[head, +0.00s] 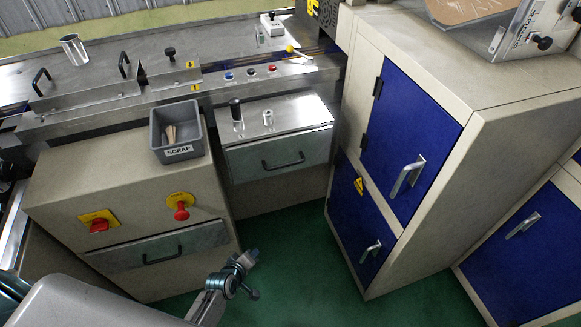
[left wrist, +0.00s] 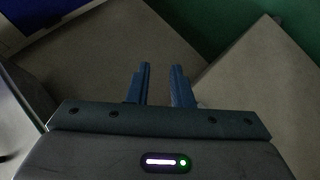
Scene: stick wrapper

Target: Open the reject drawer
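Two metal drawer fronts show in the head view, and I see no label telling which is the reject drawer. One drawer (head: 205,237), with a dark bar handle (head: 163,256), is low in the beige cabinet on the left. The other drawer (head: 250,157), with a dark handle (head: 284,161), is under the bench in the middle. Both look shut. My left gripper (head: 249,275) is over the green floor, right of the lower drawer and apart from both handles. In the left wrist view its fingers (left wrist: 161,82) stand apart with nothing between them. My right gripper is out of view.
A grey SCRAP bin (head: 160,150) holding sticks stands on the beige cabinet (head: 75,180). Red knobs (head: 99,225) sit above the lower drawer. A tall cabinet with blue doors (head: 410,130) stands to the right. Green floor (head: 290,250) lies clear between.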

